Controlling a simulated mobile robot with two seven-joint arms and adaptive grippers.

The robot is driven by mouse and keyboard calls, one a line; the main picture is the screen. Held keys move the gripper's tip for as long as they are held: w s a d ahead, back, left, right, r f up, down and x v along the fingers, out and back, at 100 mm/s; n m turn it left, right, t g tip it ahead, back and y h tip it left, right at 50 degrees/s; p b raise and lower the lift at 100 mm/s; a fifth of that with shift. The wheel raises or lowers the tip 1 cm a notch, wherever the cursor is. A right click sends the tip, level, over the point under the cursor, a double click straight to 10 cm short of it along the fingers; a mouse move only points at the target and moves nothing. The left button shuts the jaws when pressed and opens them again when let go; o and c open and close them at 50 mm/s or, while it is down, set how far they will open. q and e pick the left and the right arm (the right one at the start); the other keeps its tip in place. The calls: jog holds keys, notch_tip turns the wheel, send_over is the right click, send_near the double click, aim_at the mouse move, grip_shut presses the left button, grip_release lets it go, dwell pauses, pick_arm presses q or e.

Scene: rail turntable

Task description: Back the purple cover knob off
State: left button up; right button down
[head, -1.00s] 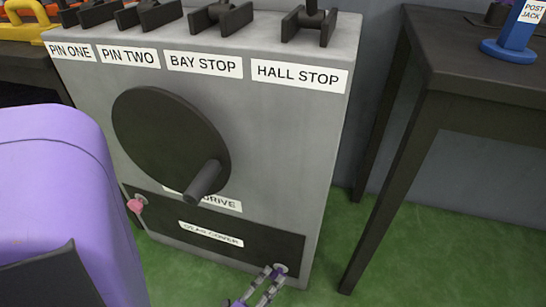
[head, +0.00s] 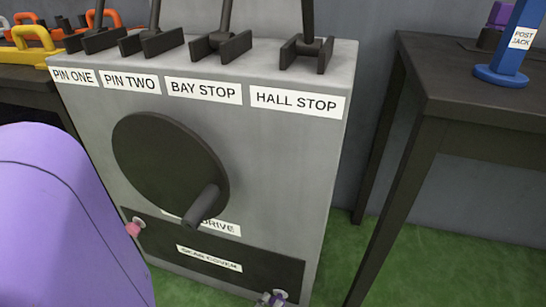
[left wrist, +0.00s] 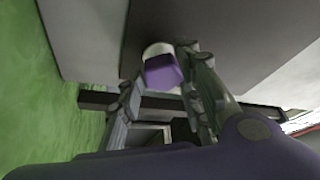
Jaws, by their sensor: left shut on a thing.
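The purple cover knob (left wrist: 163,72) sits between the fingers of my left gripper (left wrist: 165,88) in the left wrist view, with a pale round collar behind it. My left gripper is shut on the knob. In the head view, the left gripper's fingertips (head: 270,299) show at the bottom edge, at the lower right corner of the dark gear cover (head: 170,232). The fingers hide most of the knob there. A pink knob (head: 133,229) is at the cover's left end. My right gripper is not in view.
The grey cabinet (head: 280,160) carries a dark drive wheel with a protruding handle (head: 203,206) above the cover. Several levers stand on its top. A dark table (head: 470,95) with a blue post jack (head: 510,50) stands to the right. Green floor (head: 335,250) lies between.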

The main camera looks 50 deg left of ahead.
pick_arm(q)
jog(key=o, duration=1)
jog(key=shift+s+a, duration=0.1)
jog(key=shift+a, duration=0.15)
jog(key=shift+o, duration=0.4)
jog(key=shift+d, duration=0.2)
jog(key=shift+f+m, duration=0.1)
jog(key=shift+m, duration=0.4)
